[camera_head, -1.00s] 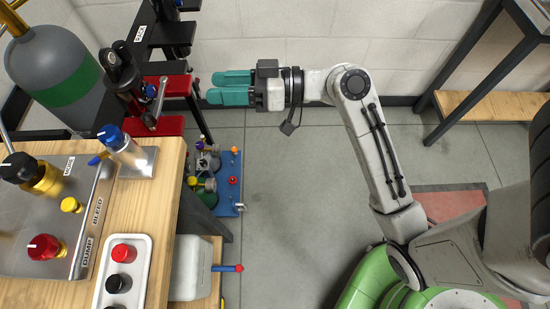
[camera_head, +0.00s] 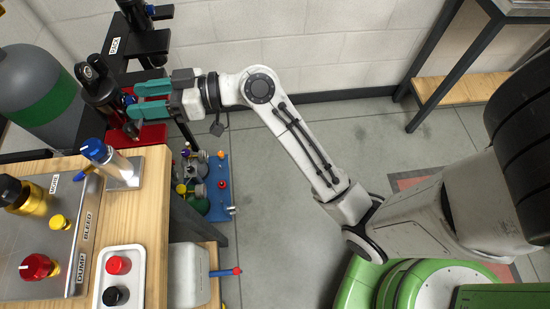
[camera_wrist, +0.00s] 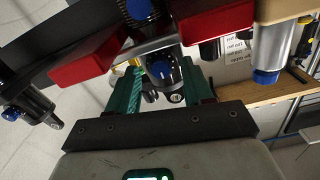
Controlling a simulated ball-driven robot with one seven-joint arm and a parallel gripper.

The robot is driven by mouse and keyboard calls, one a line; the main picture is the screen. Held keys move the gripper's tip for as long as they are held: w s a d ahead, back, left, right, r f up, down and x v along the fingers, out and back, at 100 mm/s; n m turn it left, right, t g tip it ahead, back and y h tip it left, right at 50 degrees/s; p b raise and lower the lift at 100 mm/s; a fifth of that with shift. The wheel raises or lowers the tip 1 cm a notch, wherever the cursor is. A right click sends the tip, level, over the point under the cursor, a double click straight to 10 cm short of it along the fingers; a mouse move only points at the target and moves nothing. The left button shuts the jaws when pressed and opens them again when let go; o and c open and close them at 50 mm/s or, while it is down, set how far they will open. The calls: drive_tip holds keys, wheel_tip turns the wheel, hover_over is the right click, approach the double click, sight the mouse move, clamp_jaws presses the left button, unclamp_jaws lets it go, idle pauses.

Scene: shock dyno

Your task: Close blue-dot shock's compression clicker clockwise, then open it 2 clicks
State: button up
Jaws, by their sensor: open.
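A dark shock (camera_head: 100,92) stands upright at the red clamp blocks of the black rack in the head view. In the wrist view a dark cylinder end with a blue round part (camera_wrist: 160,70) lies between my gripper's fingers. I cannot tell whether this is the compression clicker or the blue dot. My gripper (camera_head: 137,99) is open, its two teal fingers pointing left at the shock. In the wrist view my gripper (camera_wrist: 160,88) has a finger on each side of the cylinder; contact cannot be told.
Red blocks (camera_wrist: 88,58) sit close to the fingers. A panel with knobs (camera_head: 40,235) and a white tray (camera_head: 138,262) are at left. The floor at centre is clear.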

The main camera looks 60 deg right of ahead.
drive_tip(key=shift+s+n+b, duration=0.15)
drive_tip(key=shift+n+b, duration=0.2)
drive_tip(key=shift+n, duration=0.85)
drive_tip(key=b+v, duration=0.2)
drive_tip(key=v, duration=0.9)
drive_tip(key=s+f+m+g+h+p, duration=0.3)
drive_tip(key=s+f+g+h, duration=0.1)
drive_tip(key=s+f, duration=0.3)
drive_tip(key=s+f+m+g+h+p, duration=0.3)
drive_tip(key=s+f+g, duration=0.3)
drive_tip(key=f, duration=0.5)
drive_tip(key=shift+s+d+f+g+h+p, duration=0.25)
drive_tip(key=shift+s+g+h, duration=0.2)
drive_tip(key=shift+h, duration=0.35)
